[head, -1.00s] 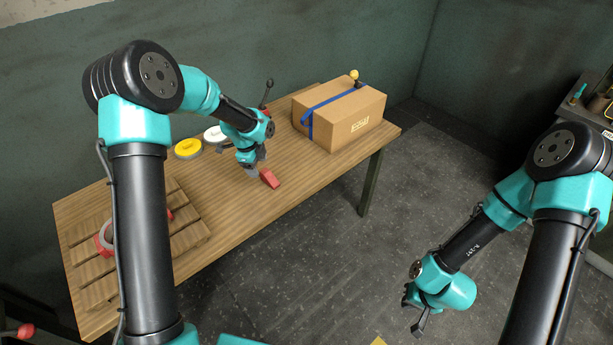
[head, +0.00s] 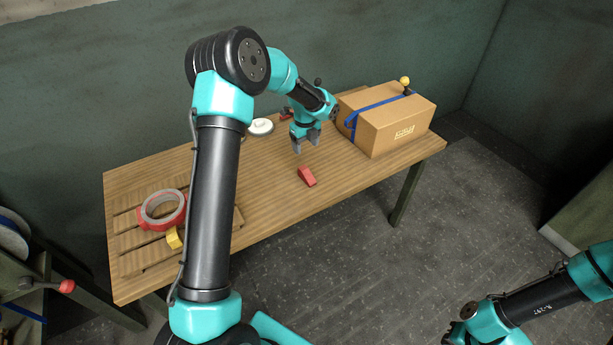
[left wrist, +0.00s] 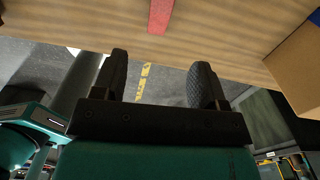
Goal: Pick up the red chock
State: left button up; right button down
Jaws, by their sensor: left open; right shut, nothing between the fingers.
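The red chock (head: 307,177) lies on the wooden table near its front edge. It also shows at the top of the left wrist view (left wrist: 160,14), cut off by the frame. My left gripper (head: 306,146) is open and empty, just behind and apart from the chock in the head view. Its two fingers also show, spread, in the left wrist view (left wrist: 161,82). My right gripper (head: 452,336) is low at the bottom edge of the head view, off the table, shut and partly cut off.
A cardboard box (head: 397,128) with a blue strap stands at the table's right end. A white disc (head: 261,127) lies behind my left arm. A red-grey tape roll (head: 156,212) and a yellow piece (head: 173,238) are on the slatted pallet (head: 135,262) at left.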

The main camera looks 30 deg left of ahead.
aim_at(306, 170)
pick_arm(q)
notch_tip(306, 170, down, 9)
dwell(0.3)
jog(key=shift+f, duration=2.6)
jog(key=c, duration=1)
